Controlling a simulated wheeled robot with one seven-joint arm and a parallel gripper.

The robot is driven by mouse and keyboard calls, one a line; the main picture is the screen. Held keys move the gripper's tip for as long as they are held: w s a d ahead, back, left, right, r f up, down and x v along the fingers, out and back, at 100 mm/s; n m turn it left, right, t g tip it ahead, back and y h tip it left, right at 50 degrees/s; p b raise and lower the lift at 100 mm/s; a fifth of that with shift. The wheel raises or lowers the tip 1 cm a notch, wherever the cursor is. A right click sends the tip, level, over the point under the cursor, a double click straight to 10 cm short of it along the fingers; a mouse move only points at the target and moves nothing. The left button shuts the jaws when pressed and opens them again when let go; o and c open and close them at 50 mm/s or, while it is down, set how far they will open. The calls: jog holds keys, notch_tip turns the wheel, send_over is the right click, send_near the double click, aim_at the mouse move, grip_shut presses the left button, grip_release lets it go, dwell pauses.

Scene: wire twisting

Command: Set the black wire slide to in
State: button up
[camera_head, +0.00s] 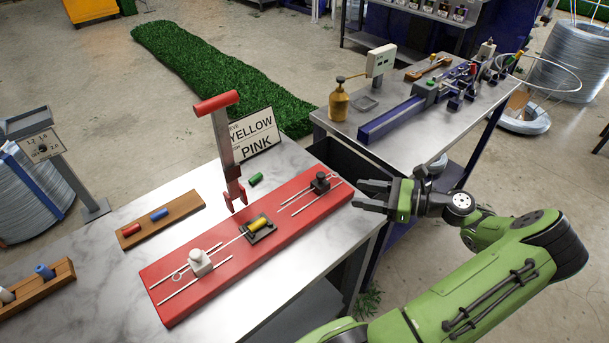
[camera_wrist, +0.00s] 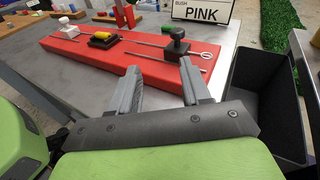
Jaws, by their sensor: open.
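The black wire slide (camera_head: 320,182) is a dark block with a round knob, on two thin rails near the right end of the red base (camera_head: 170,308). A wire with a small loop at its outer end passes through it. It also shows in the wrist view (camera_wrist: 176,44), beyond my fingers. The white slide (camera_head: 200,262) sits on rails at the base's left end. Between them a yellow bush (camera_head: 259,224) lies in a black holder. My gripper (camera_head: 362,195) is open and empty, to the right of the base's right end, apart from the black slide.
A red-handled lever (camera_head: 222,140) stands behind the base, beside a sign (camera_head: 252,134) reading YELLOW and PINK. A green bush (camera_head: 256,179) lies behind the base. Wooden racks with bushes stand left. A dark bin (camera_wrist: 262,98) is right of the table.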

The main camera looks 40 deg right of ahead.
aim_at(321, 174)
jog(key=d+t, duration=0.1)
jog(key=s+d+m, duration=0.1)
jog(key=s+m+t+h, duration=0.1)
jog(key=shift+d+f+t, duration=0.25)
jog(key=shift+d+t, duration=0.05)
jog(key=shift+d, duration=0.1)
jog(key=b+x, duration=0.2)
jog(key=x, duration=1.3)
jog(key=shift+w+a+b, duration=0.2)
jog(key=shift+w+b, duration=0.1)
jog(key=shift+b, duration=0.05)
grip_shut()
